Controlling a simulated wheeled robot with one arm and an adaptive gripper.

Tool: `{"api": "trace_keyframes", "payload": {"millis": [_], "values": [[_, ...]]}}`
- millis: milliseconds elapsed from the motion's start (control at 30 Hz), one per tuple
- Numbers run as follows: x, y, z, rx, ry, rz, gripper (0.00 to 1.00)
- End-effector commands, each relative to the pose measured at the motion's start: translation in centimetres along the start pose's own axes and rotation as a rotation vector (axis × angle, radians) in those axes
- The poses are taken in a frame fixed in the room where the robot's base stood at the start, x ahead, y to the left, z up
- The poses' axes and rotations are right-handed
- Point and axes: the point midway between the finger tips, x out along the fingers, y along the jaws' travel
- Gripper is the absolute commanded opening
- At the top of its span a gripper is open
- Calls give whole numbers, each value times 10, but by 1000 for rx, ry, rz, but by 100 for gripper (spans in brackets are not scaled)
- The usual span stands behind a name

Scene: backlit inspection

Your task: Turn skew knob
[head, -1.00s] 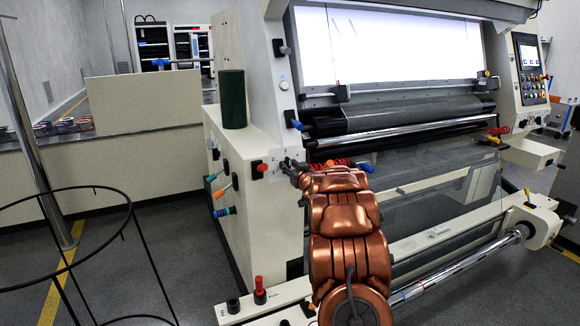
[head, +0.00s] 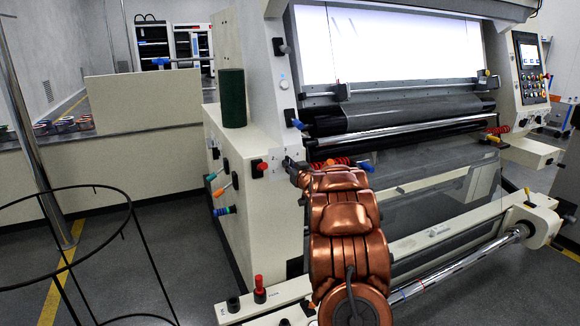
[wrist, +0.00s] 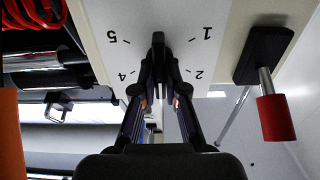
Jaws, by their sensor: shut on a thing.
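The skew knob (wrist: 158,42) is a black pointer knob on a white dial plate (wrist: 185,22) in the wrist view. Its bar points up the picture, between the marks 5 and 1; marks 4 and 2 show lower on either side. My gripper (wrist: 159,75) is shut on the knob, a dark finger on each side, and hides its lower part. In the head view, my gripper (head: 291,166) reaches the dial plate (head: 279,158) on the machine's cream left side panel; my copper arm comes up from below. The knob is mostly hidden there.
A red-capped lever (wrist: 276,115) stands close to the right of the dial in the wrist view. In the head view, a red knob (head: 262,167) is left of the dial, and a red coil (head: 338,162) and rollers lie to the right.

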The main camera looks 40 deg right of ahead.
Motion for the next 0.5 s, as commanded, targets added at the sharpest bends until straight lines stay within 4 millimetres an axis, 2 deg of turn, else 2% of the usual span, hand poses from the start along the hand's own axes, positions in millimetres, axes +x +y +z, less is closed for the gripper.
{"api": "trace_keyframes", "payload": {"millis": [267, 500], "values": [[0, -1, 3, -100, 0, 0, 0], [0, -2, 5, -291, 1, 0, 0]]}}
